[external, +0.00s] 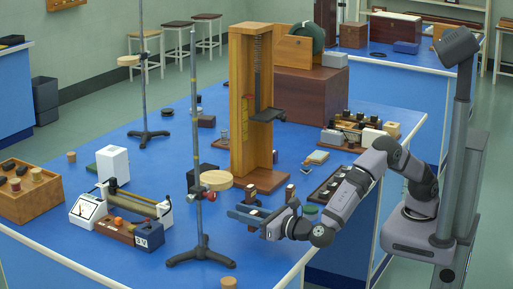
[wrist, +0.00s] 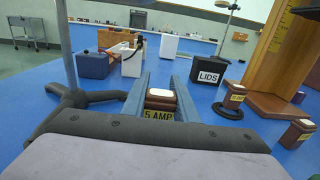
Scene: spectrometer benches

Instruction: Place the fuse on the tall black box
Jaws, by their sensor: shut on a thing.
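My gripper (wrist: 160,92) is shut on a brown fuse (wrist: 159,103) with a white top and a yellow "5 AMP" label. The fuse sits between the two blue-grey fingers. In the external view my gripper (external: 248,213) is low over the front of the blue bench, right of the retort stand's rod. A black box (wrist: 208,77) labelled "LIDS" stands ahead and to the right in the wrist view, apart from the fuse. In the external view the black box (external: 203,177) is partly hidden behind the stand's rod and wooden disc.
A retort stand (external: 201,252) stands left of my gripper; its base (wrist: 72,103) is close in the wrist view. Two similar labelled brown blocks (wrist: 232,95) (wrist: 297,133) stand right. A tall wooden frame (external: 241,105) rises behind. A meter apparatus (external: 120,215) lies left.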

